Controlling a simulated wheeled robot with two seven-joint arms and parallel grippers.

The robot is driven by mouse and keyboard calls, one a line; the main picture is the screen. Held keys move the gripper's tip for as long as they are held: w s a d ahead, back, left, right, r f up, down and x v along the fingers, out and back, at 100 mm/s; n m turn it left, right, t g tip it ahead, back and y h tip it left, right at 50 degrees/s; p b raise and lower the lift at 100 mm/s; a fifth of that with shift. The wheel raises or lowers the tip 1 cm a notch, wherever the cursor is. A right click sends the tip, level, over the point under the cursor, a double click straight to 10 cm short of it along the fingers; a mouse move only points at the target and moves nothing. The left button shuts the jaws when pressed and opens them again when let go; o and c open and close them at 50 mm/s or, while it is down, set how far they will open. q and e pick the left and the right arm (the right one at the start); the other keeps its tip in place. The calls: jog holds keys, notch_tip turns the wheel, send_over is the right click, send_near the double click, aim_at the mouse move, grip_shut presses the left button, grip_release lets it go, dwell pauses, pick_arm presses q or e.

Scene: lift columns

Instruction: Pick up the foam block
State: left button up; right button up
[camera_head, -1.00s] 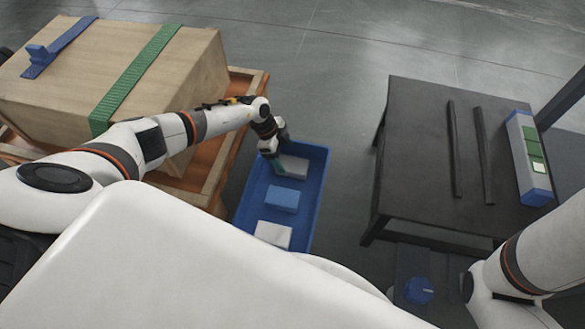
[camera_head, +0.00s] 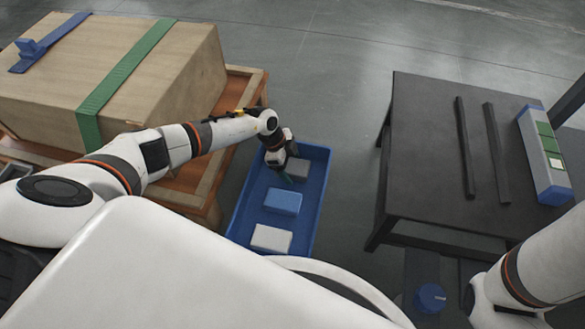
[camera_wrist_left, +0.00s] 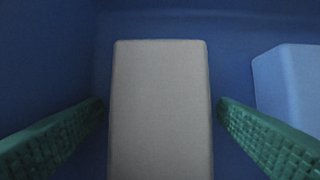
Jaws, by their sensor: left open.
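Three blocks lie in a row in a blue bin (camera_head: 318,186): a grey block (camera_head: 300,168) at the far end, a blue block (camera_head: 283,201) in the middle and a white block (camera_head: 271,239) at the near end. I cannot tell by look which is foam. My left gripper (camera_head: 286,176) is down in the bin at the grey block and partly hides it. In the left wrist view the grey block (camera_wrist_left: 160,110) lies between the open green-padded fingers, with a gap on each side. The blue block (camera_wrist_left: 290,90) shows at the right. My right gripper is out of view.
A wooden crate (camera_head: 150,60) with green and blue straps stands on an orange-brown pallet (camera_head: 240,85) left of the bin. A dark table (camera_head: 425,150) with two black bars and a grey-blue box (camera_head: 545,155) stands right. Floor is clear between bin and table.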

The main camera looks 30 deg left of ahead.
pick_arm(q)
jog(key=shift+f, duration=0.1)
jog(key=shift+c, duration=0.9)
jog(key=c, duration=0.9)
